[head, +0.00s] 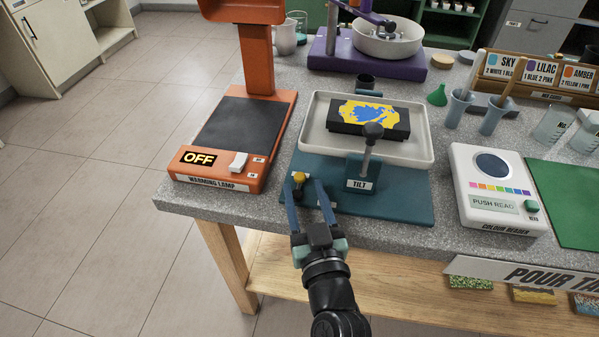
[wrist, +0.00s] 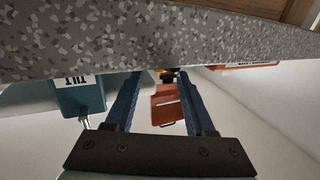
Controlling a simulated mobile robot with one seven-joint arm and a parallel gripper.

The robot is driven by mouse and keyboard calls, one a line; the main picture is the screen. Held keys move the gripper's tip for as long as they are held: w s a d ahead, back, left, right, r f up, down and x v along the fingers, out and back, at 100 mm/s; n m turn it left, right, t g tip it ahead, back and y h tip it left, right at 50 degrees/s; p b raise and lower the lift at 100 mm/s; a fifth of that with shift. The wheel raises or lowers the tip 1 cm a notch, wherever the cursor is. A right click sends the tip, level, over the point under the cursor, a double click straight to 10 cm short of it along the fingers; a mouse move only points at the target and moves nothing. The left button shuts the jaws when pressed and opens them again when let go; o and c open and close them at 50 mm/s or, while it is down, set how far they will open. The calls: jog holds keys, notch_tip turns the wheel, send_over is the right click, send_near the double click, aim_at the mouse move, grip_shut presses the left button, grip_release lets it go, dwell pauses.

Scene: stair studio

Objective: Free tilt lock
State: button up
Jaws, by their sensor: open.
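The teal tilt stand (head: 405,200) lies on the counter, with a block labelled TILT (head: 360,185) and an upright lever with a dark knob (head: 373,131). A small yellow knob (head: 299,178) stands at the stand's front left; it looks like the lock, but no label shows. My gripper (head: 305,184) is open, its blue fingers on either side of the yellow knob; I cannot tell whether they touch it. The TILT block (wrist: 80,95) shows at left.
The orange warming lamp (head: 262,180), reading OFF, stands close on the left. A white tray (head: 318,146) with a blue and yellow painted panel (head: 366,113) on a dark block sits behind the lever. The colour reader (head: 495,215) is at right. The counter's front edge is near.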

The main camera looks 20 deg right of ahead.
aim_at(301, 180)
jog(key=shift+x, duration=2.35)
grip_shut()
